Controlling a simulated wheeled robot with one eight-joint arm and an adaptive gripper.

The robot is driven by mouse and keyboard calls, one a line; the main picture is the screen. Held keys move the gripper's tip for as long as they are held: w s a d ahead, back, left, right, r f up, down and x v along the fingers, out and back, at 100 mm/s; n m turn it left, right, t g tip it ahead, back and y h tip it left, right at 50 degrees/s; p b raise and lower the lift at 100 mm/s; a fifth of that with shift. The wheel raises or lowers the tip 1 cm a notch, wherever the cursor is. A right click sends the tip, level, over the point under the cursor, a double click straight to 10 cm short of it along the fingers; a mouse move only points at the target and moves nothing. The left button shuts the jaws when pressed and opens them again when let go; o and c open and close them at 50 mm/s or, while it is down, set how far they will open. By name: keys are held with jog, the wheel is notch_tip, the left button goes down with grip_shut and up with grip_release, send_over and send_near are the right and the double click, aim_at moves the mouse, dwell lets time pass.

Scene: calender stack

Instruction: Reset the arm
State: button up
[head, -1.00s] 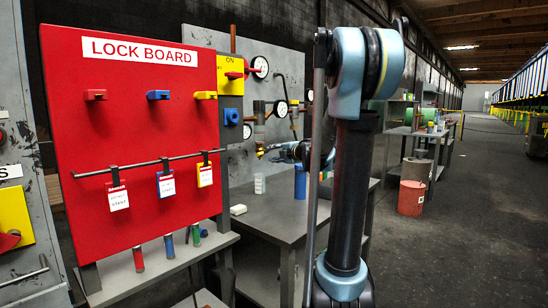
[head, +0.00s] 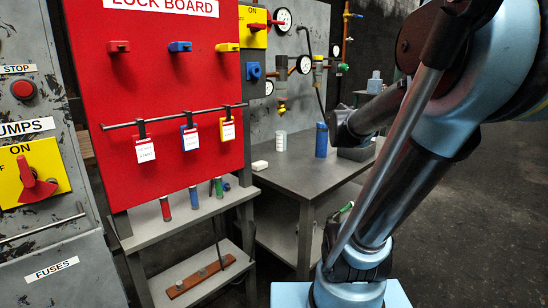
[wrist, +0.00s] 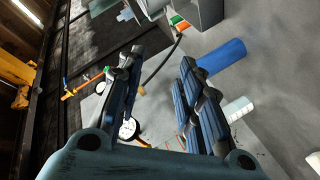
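My arm (head: 405,190) rises from its blue base in the head view, leans right and folds at the elbow. Its forearm points back left over the right side of the grey table. My gripper (wrist: 160,78) is open in the wrist view, its two dark fingers well apart with nothing between them. In the head view the gripper is mostly hidden by the forearm. Beyond the right finger are a blue cylinder (wrist: 222,55) and a white cup (wrist: 238,108). The blue cylinder also stands on the table in the head view (head: 321,140).
The red lock board (head: 170,90) holds hooks and hanging tags at the left. A grey cabinet (head: 35,240) with a red-handled switch stands beside it. Dark floor is free at the right.

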jog(key=s+a+f+m+g+y, duration=0.1)
jog(key=s+f+m+g, duration=0.45)
jog(key=s+f, duration=0.95)
jog(key=s+a+f+g+y, duration=0.2)
jog(key=s+a+f+g, duration=0.1)
jog(key=s, duration=0.4)
jog(key=s+a+f+g+y, duration=0.2)
jog(key=s+a+f, duration=0.3)
jog(key=s, duration=0.3)
jog(key=shift+a+f+g, duration=0.2)
jog(key=shift+f+g, duration=0.45)
jog(key=shift+f, duration=0.15)
jog(key=shift+w+f, duration=0.2)
jog(key=shift+w, duration=0.3)
